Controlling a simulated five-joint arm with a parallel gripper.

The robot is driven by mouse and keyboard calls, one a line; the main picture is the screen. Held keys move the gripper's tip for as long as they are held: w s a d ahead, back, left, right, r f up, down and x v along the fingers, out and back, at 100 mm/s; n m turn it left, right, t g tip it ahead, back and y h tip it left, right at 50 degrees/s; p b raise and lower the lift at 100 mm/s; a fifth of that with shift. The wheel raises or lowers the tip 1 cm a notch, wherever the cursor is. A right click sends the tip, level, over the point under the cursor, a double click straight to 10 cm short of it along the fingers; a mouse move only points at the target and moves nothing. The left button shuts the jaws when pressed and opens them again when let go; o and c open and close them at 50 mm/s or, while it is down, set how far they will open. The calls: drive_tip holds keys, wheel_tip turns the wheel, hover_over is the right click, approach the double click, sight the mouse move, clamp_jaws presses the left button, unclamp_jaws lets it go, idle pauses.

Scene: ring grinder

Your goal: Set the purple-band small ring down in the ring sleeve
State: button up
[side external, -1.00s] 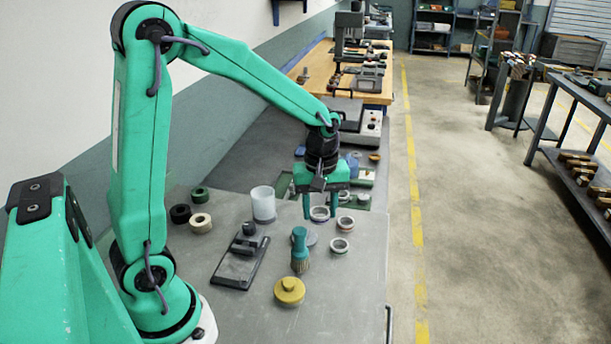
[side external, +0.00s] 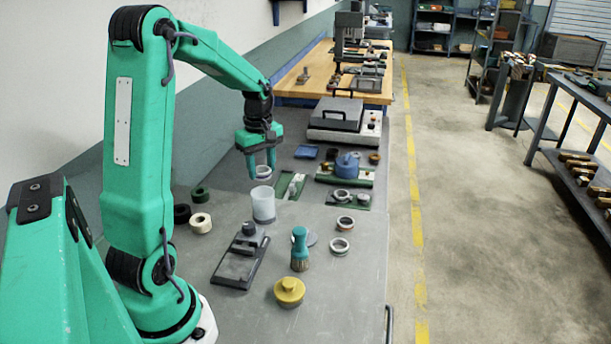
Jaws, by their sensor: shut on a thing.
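My gripper (side external: 261,170) is shut on a small pale ring (side external: 263,174), the purple-band small ring, held low between its fingertips. The purple band is hard to make out at this size. A white translucent open-topped cylinder (side external: 264,207), which looks like the ring sleeve, stands upright on the grey bench. In the picture the held ring shows just above the cylinder's rim. I cannot tell whether it is over the opening or behind it. The inside of the cylinder is hidden.
Two more rings (side external: 340,246) (side external: 345,223) lie to the right of the cylinder. Tape rolls (side external: 200,222) lie to the left. A blue pot (side external: 347,164) stands farther back.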

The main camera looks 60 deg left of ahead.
drive_tip(key=shift+s+a, duration=0.1)
drive_tip(key=shift+a, duration=0.1)
drive_tip(key=shift+f, duration=0.2)
drive_tip(key=shift+f, duration=2.2)
drive_tip(key=shift+f, duration=0.1)
drive_tip(key=o, duration=1.1)
drive_tip(key=shift+r, duration=3.95)
